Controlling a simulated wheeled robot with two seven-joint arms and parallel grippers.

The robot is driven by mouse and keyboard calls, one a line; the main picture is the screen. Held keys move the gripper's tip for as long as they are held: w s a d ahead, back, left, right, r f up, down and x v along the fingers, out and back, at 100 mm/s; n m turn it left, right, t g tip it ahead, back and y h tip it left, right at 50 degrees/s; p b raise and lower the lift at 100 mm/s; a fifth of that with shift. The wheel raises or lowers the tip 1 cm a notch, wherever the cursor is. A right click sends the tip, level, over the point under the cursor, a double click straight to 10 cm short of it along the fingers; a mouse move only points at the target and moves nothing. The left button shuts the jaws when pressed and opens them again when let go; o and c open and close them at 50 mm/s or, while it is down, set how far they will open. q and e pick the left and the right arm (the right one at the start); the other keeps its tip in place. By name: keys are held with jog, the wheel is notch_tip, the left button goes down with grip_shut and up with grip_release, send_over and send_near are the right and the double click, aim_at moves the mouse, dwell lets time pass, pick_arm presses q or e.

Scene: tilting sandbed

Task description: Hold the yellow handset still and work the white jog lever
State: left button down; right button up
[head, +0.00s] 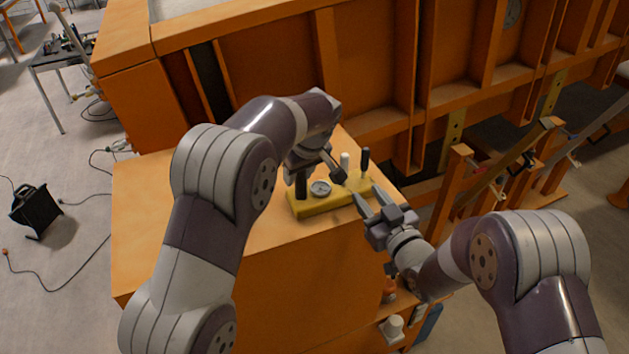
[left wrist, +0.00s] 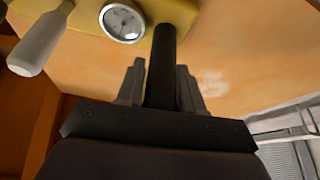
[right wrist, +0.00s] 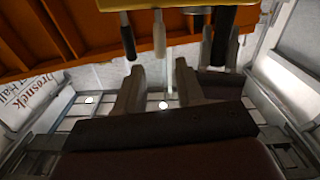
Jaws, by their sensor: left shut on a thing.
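The yellow handset (head: 330,205) lies on an orange box top, with a round gauge (head: 320,188), a white jog lever (head: 345,161) and black grips at both ends. My left gripper (left wrist: 159,75) is shut on the black grip (left wrist: 162,50) at the gauge end; the white lever shows to its left in the left wrist view (left wrist: 38,45). My right gripper (head: 371,196) is open and empty, off the handset's right end. In the right wrist view, the white lever (right wrist: 160,38) appears between and beyond its fingers (right wrist: 158,75), apart from them; the other black grip (right wrist: 128,38) is left of it.
The orange box (head: 150,230) has bare top to the left of the handset. A ribbed orange wall (head: 370,60) rises behind it. Orange stands (head: 460,200) are to the right. A black case (head: 36,210) and cables lie on the floor at left.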

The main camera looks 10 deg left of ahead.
jog(key=shift+g+y, duration=0.3)
jog(key=shift+y, duration=0.2)
jog(key=s+a, duration=0.2)
jog(key=a, duration=0.1)
jog(key=shift+s+a+r, duration=0.2)
jog(key=shift+s+r, duration=0.1)
jog(key=shift+r, duration=0.1)
grip_shut()
jog(key=s+d+m+h, duration=0.1)
jog(key=m, duration=0.6)
jog(key=s+d+m+t+h, duration=0.1)
jog(key=m, duration=0.6)
jog(key=s+d+m+t+h, duration=0.1)
jog(key=s+m+h, duration=0.1)
jog(key=m, duration=0.5)
jog(key=shift+s+d+f+m, duration=0.1)
jog(key=shift+d+f+m, duration=0.25)
jog(key=shift+m, duration=0.05)
